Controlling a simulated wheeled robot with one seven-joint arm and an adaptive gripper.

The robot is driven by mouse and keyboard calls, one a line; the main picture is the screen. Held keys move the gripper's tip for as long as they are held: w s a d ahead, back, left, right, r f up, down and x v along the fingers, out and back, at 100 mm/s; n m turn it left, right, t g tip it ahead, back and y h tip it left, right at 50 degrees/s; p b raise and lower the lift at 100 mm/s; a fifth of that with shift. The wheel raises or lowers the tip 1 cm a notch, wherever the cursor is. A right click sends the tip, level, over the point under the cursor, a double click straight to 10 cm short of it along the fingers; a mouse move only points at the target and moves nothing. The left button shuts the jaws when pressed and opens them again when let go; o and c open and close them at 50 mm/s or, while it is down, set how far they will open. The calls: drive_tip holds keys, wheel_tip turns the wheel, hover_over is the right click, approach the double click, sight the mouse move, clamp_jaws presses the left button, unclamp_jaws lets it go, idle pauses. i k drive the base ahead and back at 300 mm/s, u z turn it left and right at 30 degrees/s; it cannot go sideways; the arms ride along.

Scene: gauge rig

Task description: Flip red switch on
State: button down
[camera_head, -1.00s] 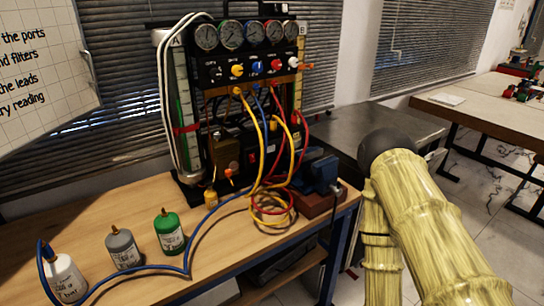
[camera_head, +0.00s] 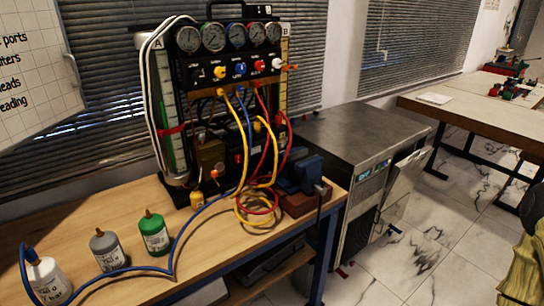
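The gauge rig (camera_head: 228,72) stands at the back of the wooden bench, with a row of round gauges on top and colored knobs below. A small red part (camera_head: 238,158), which looks like the red switch, is on the dark lower panel behind the hanging hoses. It is too small to tell its position. A red knob (camera_head: 259,65) is in the upper row. My gripper is not in view; only part of my arm shows at the right edge, well away from the rig.
Yellow, red and blue hoses (camera_head: 262,205) hang before the lower panel. A blue vise (camera_head: 304,175) stands right of them. Green (camera_head: 154,236), grey (camera_head: 107,254) and white (camera_head: 46,281) bottles stand at the front left of the wooden bench (camera_head: 130,205). A metal cabinet (camera_head: 360,133) stands to the right.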

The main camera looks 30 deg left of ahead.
sight(238, 160)
drive_tip(key=z, duration=0.05)
drive_tip(key=k, duration=0.6)
drive_tip(key=u, duration=0.9)
drive_tip(key=i, duration=0.5)
drive_tip(key=u, duration=0.1)
